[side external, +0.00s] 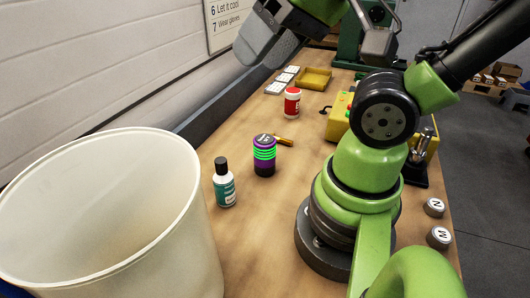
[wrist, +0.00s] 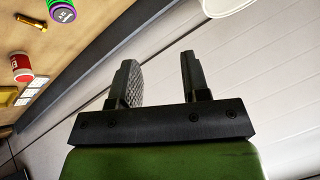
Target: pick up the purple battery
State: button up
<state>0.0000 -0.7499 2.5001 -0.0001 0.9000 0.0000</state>
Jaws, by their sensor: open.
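The purple battery (side external: 264,156) stands upright on the wooden bench, with bright green bands around it and a dark top. It also shows at the upper left of the wrist view (wrist: 62,12), partly cut off by the frame edge. My gripper (wrist: 158,72) is open and empty, its two dark fingers apart in front of the white wall. In the side view my gripper (side external: 268,38) is high above the bench, up near the wall and well apart from the battery.
A white bottle with a black cap (side external: 223,184) stands left of the battery. A red jar (side external: 292,102) and a yellow tray (side external: 314,79) are farther back. A large cream bin (side external: 110,215) fills the front left.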

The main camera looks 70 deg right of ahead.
dwell(0.3)
jog(key=o, duration=0.8)
jog(key=n+g+h, duration=0.2)
jog(key=n+g, duration=0.3)
jog(key=g, duration=0.2)
send_over(265, 152)
jog(key=w+d, duration=0.1)
jog(key=d, duration=0.1)
jog(key=f, duration=1.7)
jog(key=shift+w+d+f, duration=0.15)
jog(key=shift+d+f, duration=0.05)
jog(key=shift+f, duration=0.05)
jog(key=shift+d+f+n, duration=0.1)
jog(key=shift+f+n, duration=0.2)
jog(key=shift+f, duration=4.9)
